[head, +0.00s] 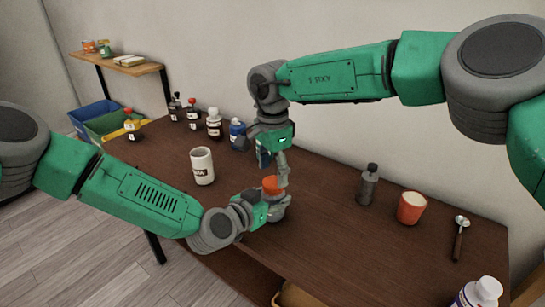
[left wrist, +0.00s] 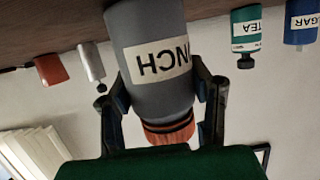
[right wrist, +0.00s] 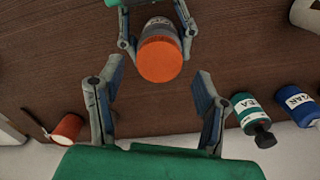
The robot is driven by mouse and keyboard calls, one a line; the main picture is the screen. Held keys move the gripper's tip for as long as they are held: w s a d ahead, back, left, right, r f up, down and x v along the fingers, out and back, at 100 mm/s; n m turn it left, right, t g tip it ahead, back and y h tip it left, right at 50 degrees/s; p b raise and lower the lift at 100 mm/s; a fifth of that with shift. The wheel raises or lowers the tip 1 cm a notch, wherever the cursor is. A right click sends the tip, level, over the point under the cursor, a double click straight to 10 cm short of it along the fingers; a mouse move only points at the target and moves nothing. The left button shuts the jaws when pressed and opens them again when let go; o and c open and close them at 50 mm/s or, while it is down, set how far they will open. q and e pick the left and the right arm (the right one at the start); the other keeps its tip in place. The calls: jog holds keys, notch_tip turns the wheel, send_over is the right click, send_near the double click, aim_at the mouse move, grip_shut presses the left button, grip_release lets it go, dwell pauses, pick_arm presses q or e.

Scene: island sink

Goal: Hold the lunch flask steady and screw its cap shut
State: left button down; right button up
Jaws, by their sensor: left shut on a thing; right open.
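The lunch flask is a grey cylinder with a white label, upright on the dark table; its body (left wrist: 150,28) fills the middle of the left wrist view, which is upside down. Its orange cap (head: 270,184) sits on top and also shows from above in the right wrist view (right wrist: 160,60). I cannot tell how tightly it is seated. My left gripper (head: 273,207) is shut around the flask body, one finger on each side. My right gripper (head: 277,167) is open above the cap, pointing down, with its fingers (right wrist: 157,85) apart and not touching the cap.
A white mug (head: 202,167) stands left of the flask. Several bottles, including a blue one (head: 237,134), line the back. A grey bottle (head: 368,186), an orange cup (head: 411,208) and a spoon (head: 459,238) are on the right. Table between flask and grey bottle is clear.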

aim_at(272, 181)
jog(key=shift+f, duration=1.55)
jog(key=c, duration=1.2)
jog(key=m, duration=0.7)
pick_arm(q)
jog(key=shift+s, duration=0.1)
pick_arm(e)
jog(key=m, duration=0.6)
jog(key=shift+a, duration=0.1)
pick_arm(q)
jog(key=shift+d, duration=0.1)
pick_arm(e)
jog(key=m, duration=0.6)
jog(key=shift+m, duration=0.4)
jog(key=m, duration=0.4)
jog(key=shift+a+m, duration=0.1)
jog(key=shift+m, duration=0.3)
jog(key=o, duration=1.1)
jog(key=shift+c, duration=0.2)
jog(key=shift+o, duration=1.2)
